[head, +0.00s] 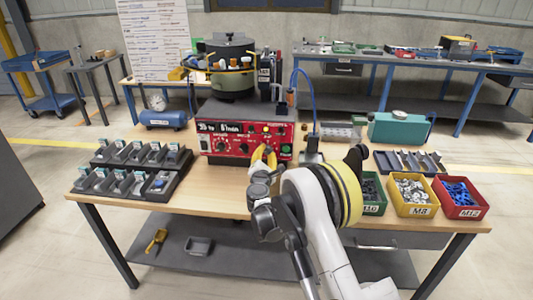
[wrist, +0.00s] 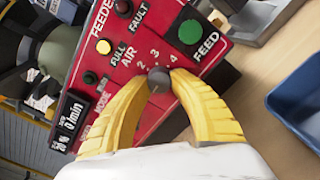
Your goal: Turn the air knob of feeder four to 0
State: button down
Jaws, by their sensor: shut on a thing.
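The red control panel (head: 238,130) of the feeder stands at the back middle of the table; it also shows in the wrist view (wrist: 205,62). The dark grey air knob (wrist: 158,77) sits beside the word AIR, with the scale marks 2, 3 and 4 showing around it. My gripper (wrist: 160,82) has its yellow fingertips closed on the two sides of the knob. In the head view my gripper (head: 264,158) is at the panel's lower right and hides the knob. The fingers cover the rest of the scale, and I cannot tell which mark the knob points to.
A green FEED button (wrist: 190,32) is close to my right finger. The bowl (head: 232,68) stands above the panel. A black tray rack (head: 133,166) lies at left. Green, yellow (head: 411,197) and red (head: 459,198) bins stand at right. A blue bin (wrist: 300,92) shows in the wrist view.

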jog(key=c, duration=1.1)
grip_release()
jog(key=s, duration=1.2)
jog(key=shift+a, duration=0.2)
